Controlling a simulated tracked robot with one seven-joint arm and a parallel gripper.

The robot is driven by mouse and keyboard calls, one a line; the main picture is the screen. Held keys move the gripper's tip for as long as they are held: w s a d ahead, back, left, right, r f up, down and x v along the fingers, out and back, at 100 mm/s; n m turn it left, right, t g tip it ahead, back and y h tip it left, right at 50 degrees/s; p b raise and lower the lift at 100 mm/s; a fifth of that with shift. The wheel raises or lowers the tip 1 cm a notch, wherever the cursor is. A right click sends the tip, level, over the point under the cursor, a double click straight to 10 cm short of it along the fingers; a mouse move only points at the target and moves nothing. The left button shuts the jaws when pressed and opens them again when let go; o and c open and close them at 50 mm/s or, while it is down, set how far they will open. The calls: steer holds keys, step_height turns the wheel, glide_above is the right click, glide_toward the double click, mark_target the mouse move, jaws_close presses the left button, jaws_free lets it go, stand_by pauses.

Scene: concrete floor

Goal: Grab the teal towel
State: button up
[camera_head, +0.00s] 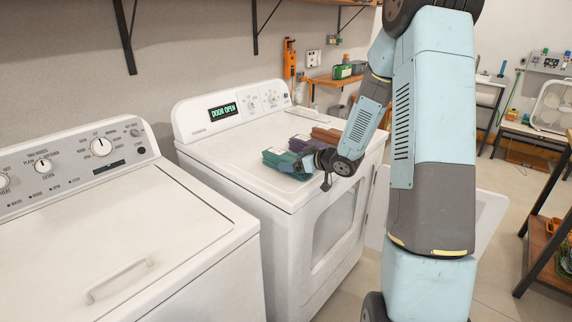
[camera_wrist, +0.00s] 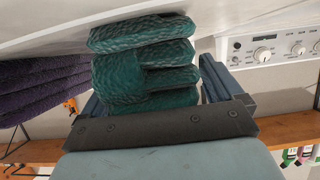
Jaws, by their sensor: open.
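The folded teal towel (camera_head: 284,163) lies on top of the dryer, near its front left edge. In the wrist view the teal towel (camera_wrist: 150,70) is a stack of folded layers between the two fingers of my gripper (camera_head: 318,168). One finger is on each side of it, and a narrow gap shows on the right side. My gripper is open, at the front edge of the dryer top. Its fingertips are partly hidden by the towel and the wrist in the head view.
A purple towel (camera_head: 304,143) lies right beside the teal one, with a brown towel (camera_head: 328,135) beyond it. The white dryer (camera_head: 225,160) shows "DOOR OPEN". A washing machine (camera_head: 150,240) stands to its left. A shelf (camera_head: 335,80) is on the wall behind.

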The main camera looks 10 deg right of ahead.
steer(key=shift+c, duration=0.3)
steer(key=c, duration=1.2)
steer(key=shift+r, duration=0.1)
